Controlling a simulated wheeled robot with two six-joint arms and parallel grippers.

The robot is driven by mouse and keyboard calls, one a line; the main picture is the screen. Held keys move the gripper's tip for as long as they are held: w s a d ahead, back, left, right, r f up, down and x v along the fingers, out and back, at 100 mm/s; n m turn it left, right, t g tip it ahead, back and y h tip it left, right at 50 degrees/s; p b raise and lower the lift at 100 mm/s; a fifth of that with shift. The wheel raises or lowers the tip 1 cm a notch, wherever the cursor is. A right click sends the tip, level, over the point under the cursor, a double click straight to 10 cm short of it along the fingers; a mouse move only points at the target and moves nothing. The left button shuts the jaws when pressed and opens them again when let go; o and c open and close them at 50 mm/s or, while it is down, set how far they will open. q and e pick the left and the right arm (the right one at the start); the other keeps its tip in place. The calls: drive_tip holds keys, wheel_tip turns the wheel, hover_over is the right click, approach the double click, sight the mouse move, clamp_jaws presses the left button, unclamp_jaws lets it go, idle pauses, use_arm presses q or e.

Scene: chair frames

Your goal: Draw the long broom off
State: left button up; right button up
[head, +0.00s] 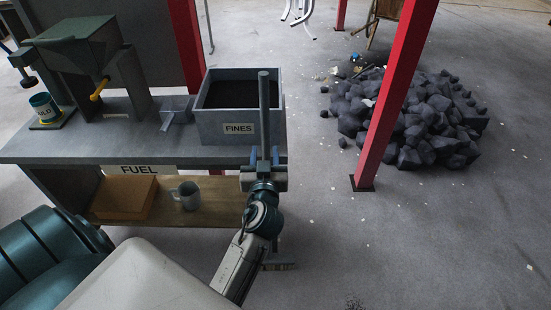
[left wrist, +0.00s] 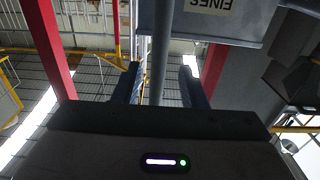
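A long grey upright pole (head: 264,95), which looks like the broom's handle, stands at the right end of the bench, in front of the FINES bin. In the left wrist view the pole (left wrist: 160,60) rises between the two open fingers (left wrist: 160,87), with a gap showing on both sides. My right gripper is not in view.
The grey FINES bin (head: 225,128) stands on the bench (head: 80,146) just behind the pole. A shelf below holds a grey mug (head: 187,195) and a brown box (head: 124,197). A red post (head: 394,95) and a heap of dark lumps (head: 433,125) are to the right. The right foreground floor is mostly clear.

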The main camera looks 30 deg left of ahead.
sight(265, 134)
use_arm(q)
drive_tip(key=p+x, duration=0.1)
drive_tip(key=x, duration=0.7)
drive_tip(key=shift+p, duration=0.4)
drive_tip(key=shift+f, duration=0.15)
drive_tip(key=c, duration=0.4)
clamp_jaws()
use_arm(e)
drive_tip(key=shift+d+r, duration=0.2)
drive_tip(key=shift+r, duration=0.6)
use_arm(q)
drive_tip(key=shift+s+d, duration=0.15)
drive_tip(key=shift+s, duration=0.05)
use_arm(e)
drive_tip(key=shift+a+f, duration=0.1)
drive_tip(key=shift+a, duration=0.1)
